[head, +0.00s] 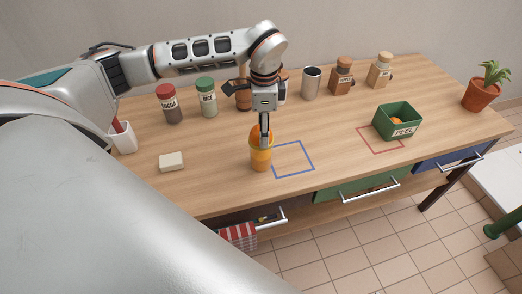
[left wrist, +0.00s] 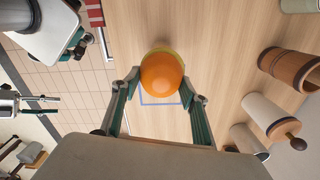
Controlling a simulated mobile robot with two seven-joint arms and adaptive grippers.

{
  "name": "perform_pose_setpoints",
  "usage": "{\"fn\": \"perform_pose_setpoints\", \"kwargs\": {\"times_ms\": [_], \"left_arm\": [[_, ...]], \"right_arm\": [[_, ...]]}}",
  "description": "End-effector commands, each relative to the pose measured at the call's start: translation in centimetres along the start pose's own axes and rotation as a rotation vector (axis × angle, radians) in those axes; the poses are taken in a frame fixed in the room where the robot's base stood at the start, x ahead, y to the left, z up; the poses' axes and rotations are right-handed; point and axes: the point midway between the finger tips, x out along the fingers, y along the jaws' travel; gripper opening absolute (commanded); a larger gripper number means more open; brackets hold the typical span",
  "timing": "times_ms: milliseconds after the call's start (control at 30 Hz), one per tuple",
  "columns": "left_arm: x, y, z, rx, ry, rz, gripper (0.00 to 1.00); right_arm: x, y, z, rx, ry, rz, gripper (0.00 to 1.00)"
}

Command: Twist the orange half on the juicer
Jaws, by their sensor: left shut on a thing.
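In the head view the orange-yellow juicer (head: 260,160) stands upright on the wooden table near the front edge, just left of a blue square outline. My left gripper (head: 265,142) points straight down at its top. The left wrist view shows the rounded orange half (left wrist: 162,74) between the two fingertips of my left gripper (left wrist: 158,86), with a yellowish rim of the juicer (left wrist: 163,50) behind it. The gripper is shut on the orange half, which sits at the juicer's top. What looks like my right gripper (left wrist: 58,102) is at the wrist view's left edge, fingers apart and empty.
A green bin (head: 398,123) with an orange piece inside stands in a red outline at right. Spice jars (head: 171,106), a metal cup (head: 311,84) and wooden mills (head: 341,77) line the back. A pale block (head: 171,162) lies left. The blue outline (head: 293,160) is empty.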

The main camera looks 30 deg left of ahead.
Motion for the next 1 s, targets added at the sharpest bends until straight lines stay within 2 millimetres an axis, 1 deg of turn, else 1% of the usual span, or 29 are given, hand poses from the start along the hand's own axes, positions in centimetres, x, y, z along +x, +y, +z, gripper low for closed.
{"fn": "perform_pose_setpoints", "kwargs": {"times_ms": [33,133,367,600,700,767,833,1000], "left_arm": [[-0.3,0.0,0.1,0.06,-0.003,0.001,0.28],[-0.3,0.0,0.1,0.178,-0.002,0.001,0.28],[-0.2,0.0,0.1,0.306,0.0,0.0,0.28],[-0.2,-0.1,0.0,0.586,0.001,-0.001,0.28],[-0.1,-0.1,0.0,0.651,0.003,-0.001,0.28],[-0.1,-0.1,0.0,0.657,0.003,-0.001,0.28],[0.1,-0.1,0.0,0.616,0.003,-0.001,0.28],[0.4,0.0,0.0,0.403,0.002,0.0,0.28]], "right_arm": [[-0.4,0.1,-0.6,0.0,0.001,0.0,0.4],[-0.6,0.2,-1.0,0.0,0.001,0.0,0.4],[-0.9,0.2,-1.4,0.0,0.003,0.001,0.4],[-1.5,0.4,-2.5,0.0,0.005,0.001,0.4],[-1.6,0.4,-2.8,0.0,0.007,0.001,0.4],[-1.6,0.4,-2.7,0.0,0.008,0.001,0.4],[-1.4,0.4,-2.5,0.0,0.009,0.002,0.4],[-0.6,0.2,-1.3,0.0,0.007,0.001,0.4]]}}
